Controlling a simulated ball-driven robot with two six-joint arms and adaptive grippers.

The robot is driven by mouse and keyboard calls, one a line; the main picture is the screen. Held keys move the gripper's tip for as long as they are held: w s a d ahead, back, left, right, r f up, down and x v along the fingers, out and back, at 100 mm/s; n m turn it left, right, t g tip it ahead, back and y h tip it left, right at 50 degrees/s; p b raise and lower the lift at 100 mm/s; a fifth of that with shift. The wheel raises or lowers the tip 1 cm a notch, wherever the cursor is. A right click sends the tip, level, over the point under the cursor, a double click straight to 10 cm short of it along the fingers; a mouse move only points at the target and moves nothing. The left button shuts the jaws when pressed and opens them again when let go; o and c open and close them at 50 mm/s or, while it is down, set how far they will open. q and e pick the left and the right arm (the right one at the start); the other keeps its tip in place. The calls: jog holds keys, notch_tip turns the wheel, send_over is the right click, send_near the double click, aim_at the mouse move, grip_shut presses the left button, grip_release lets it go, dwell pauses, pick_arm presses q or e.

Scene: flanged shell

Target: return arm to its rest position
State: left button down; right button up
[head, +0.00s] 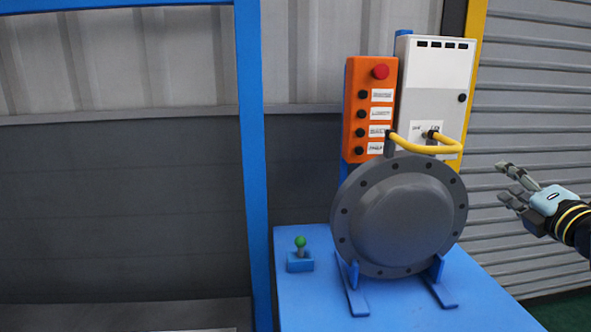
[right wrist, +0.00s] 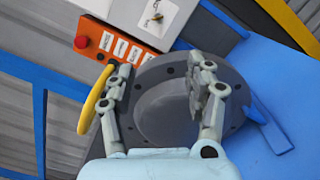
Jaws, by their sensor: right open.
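My right gripper (head: 515,185) is at the right of the head view, fingers pointing left, open and empty. It is to the right of the grey flanged shell (head: 408,222) and looks apart from it. In the right wrist view my right gripper's fingers (right wrist: 165,95) are spread, with the shell (right wrist: 165,115) beyond them. The shell stands upright on two blue brackets (head: 355,285) on a blue table (head: 400,317). My left gripper is in neither view.
An orange control box (head: 350,110) with a red button and a white cabinet (head: 455,75) stand behind the shell. A green-knobbed lever (head: 300,255) stands at the table's left. A blue post (head: 252,150) rises further left.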

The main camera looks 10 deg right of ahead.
jog(key=s+a+f+m+g+h, duration=0.2)
jog(key=s+a+f+m+g, duration=0.2)
jog(key=s+a+f+m, duration=0.25)
jog(key=s+a+f+m+g+h, duration=0.1)
jog(key=s+a+f+m+g, duration=0.3)
jog(key=s+m, duration=0.5)
jog(key=s+a+f+m+g+y, duration=0.2)
jog(key=s+a+m+g+y, duration=0.1)
jog(key=s+a, duration=0.35)
jog(key=s+a+f+m+g+y, duration=0.3)
jog(key=s+a, duration=0.3)
jog(key=a, duration=0.2)
notch_tip(320, 180, down, 34)
jog(key=s+d+r+g+b, duration=0.1)
jog(key=s+d+g+b, duration=0.15)
jog(key=b, duration=0.55)
pick_arm(q)
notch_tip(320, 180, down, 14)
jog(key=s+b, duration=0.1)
jog(key=b, duration=0.4)
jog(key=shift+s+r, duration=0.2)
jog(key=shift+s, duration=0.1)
pick_arm(e)
jog(key=s+d+f, duration=0.1)
jog(key=s+f, duration=1.6)
jog(key=f, duration=0.5)
jog(key=shift+s+g, duration=0.25)
jog(key=shift+g, duration=0.1)
jog(key=shift+d+f, duration=0.1)
